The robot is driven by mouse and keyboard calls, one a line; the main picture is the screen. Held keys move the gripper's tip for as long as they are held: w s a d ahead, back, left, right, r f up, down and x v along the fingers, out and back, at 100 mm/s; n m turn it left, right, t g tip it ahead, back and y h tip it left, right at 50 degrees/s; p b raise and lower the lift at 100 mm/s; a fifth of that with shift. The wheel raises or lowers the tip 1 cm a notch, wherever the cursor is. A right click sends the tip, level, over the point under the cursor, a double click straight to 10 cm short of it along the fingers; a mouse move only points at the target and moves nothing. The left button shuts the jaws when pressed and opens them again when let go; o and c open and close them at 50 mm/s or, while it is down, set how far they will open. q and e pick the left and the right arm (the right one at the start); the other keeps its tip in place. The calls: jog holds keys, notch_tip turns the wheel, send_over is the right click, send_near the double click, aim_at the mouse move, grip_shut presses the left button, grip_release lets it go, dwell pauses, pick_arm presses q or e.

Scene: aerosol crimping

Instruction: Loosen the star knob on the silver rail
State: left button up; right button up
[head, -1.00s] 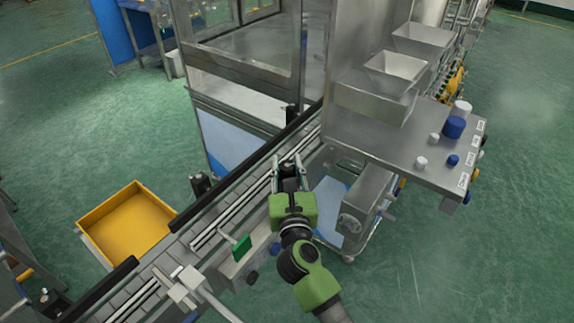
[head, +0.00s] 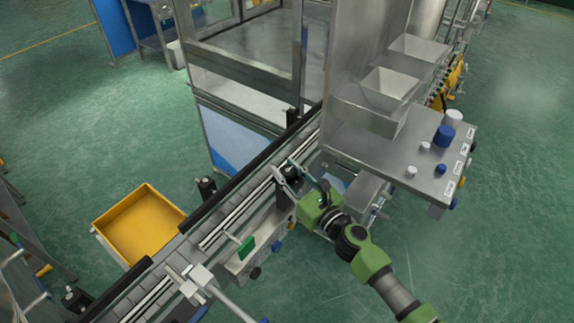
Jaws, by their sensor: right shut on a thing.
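A black star knob (head: 291,171) stands by the silver rail (head: 240,206) along the near side of the conveyor, just left of the machine housing. My right gripper (head: 287,170), green with metal fingers, reaches in from the lower right. Its fingers are shut on the knob, one on each side. The fingers partly cover the knob, so its star shape and stem are hard to make out. My left gripper is out of view.
The machine housing with a control panel (head: 400,160) and hopper stands close to the right of my gripper. A green tab (head: 246,247) stands at the conveyor's near side. A yellow bin (head: 140,225) is on the floor at left. Floor at right is open.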

jog(key=shift+n+g+y, duration=0.6)
jog(key=shift+y, duration=0.1)
jog(key=shift+f, duration=0.1)
jog(key=o, duration=1.1)
jog(key=shift+s, duration=0.1)
jog(key=v, duration=1.2)
jog(key=shift+d, duration=0.15)
